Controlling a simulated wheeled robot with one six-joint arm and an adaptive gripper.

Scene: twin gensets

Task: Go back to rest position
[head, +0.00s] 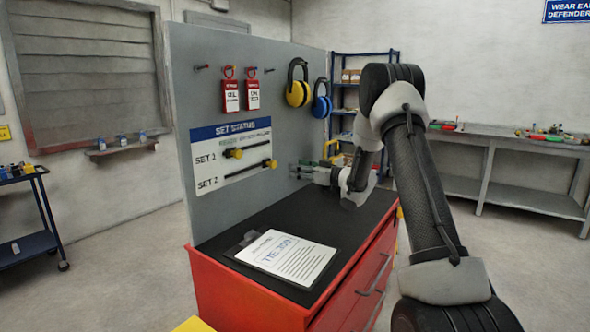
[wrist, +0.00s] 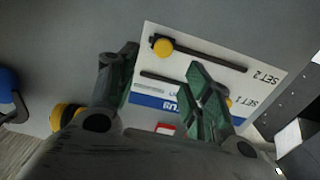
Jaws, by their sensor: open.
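My gripper (head: 303,170) is in front of the grey panel, to the right of the status board (head: 232,135). In the wrist view my gripper (wrist: 163,65) has its two green-grey fingers spread apart with nothing between them. The board (wrist: 205,60) appears upside down behind them. The Set 1 yellow knob (head: 234,153) is at the left of its slot, near its label. The Set 2 yellow knob (head: 270,163) is at the right end of its slot; it also shows in the wrist view (wrist: 163,46). The Set 1 knob is partly hidden by a finger in the wrist view.
Red tags (head: 231,95), yellow earmuffs (head: 298,92) and blue earmuffs (head: 321,104) hang on the panel (head: 190,80). A clipboard (head: 285,256) lies on the red cabinet's black top (head: 330,221). A grey bench (head: 515,143) stands at the right.

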